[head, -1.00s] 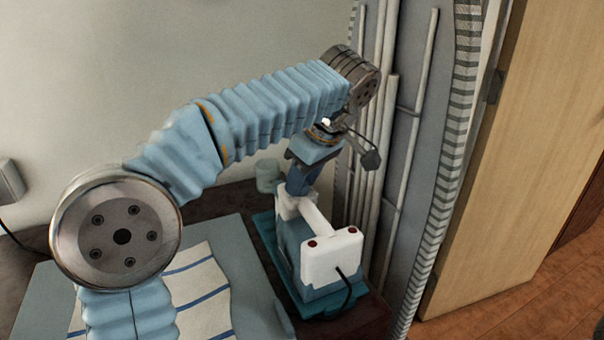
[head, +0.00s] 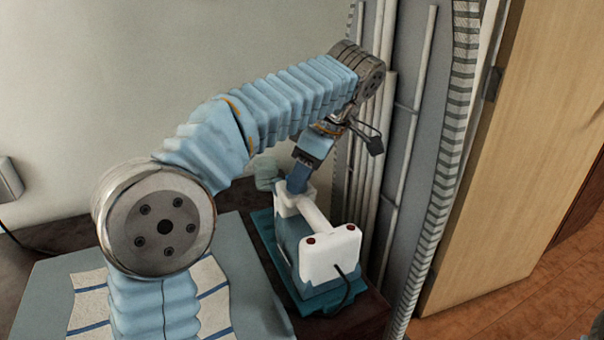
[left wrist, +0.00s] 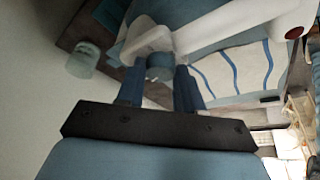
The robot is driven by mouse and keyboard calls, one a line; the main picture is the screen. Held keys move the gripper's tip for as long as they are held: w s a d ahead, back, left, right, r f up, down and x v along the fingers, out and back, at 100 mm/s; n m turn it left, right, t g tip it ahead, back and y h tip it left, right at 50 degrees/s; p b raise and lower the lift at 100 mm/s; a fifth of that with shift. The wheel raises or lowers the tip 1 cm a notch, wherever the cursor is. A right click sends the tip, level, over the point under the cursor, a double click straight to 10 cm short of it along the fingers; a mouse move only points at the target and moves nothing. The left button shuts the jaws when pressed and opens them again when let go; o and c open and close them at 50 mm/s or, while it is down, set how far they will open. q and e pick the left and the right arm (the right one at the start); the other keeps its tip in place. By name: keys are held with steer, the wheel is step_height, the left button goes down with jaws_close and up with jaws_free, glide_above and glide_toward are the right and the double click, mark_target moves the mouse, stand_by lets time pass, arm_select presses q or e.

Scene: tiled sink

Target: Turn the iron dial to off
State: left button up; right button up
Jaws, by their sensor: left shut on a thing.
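The dial's markings cannot be read. My right gripper is not in view.
A pale translucent cup (head: 267,172) stands just behind the iron, close to my left gripper. A striped cloth (head: 214,293) lies on the board to the left. A grey panel with white rails (head: 412,130) rises close on the right.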

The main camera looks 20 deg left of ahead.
arm_select(q)
steer(key=o, duration=1)
steer(key=shift+o, duration=0.2)
steer(key=v, duration=0.3)
steer(key=d, duration=1.2)
steer(key=shift+w, duration=0.15)
steer(key=shift+a, duration=0.1)
